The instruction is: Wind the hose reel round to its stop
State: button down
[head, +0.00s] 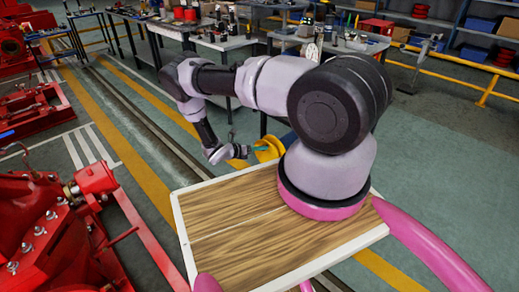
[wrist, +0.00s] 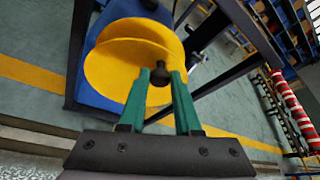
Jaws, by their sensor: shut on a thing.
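The hose reel (wrist: 120,68) shows in the wrist view as a yellow drum with round flanges on a blue body (wrist: 93,100). Its black handle knob (wrist: 158,96) stands between the green fingers of my gripper (wrist: 160,75), which is shut on it. In the head view, the yellow reel (head: 267,152) is partly hidden behind my arm, and my gripper (head: 245,152) reaches it from the left. The reel's stop cannot be made out in either view.
Dark table legs (wrist: 215,60) stand close beside the reel in the wrist view. Workbenches with tools (head: 340,45) are behind my arm. Red pump machinery (head: 60,220) fills the left. Open floor with yellow lines (head: 130,130) lies between.

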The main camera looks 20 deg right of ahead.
jog(key=shift+a, duration=0.1)
jog(key=c, duration=0.6)
grip_release()
jog(key=shift+a, duration=0.1)
jog(key=v, duration=1)
jog(key=shift+s+a+r, duration=0.1)
jog(key=shift+a, duration=0.15)
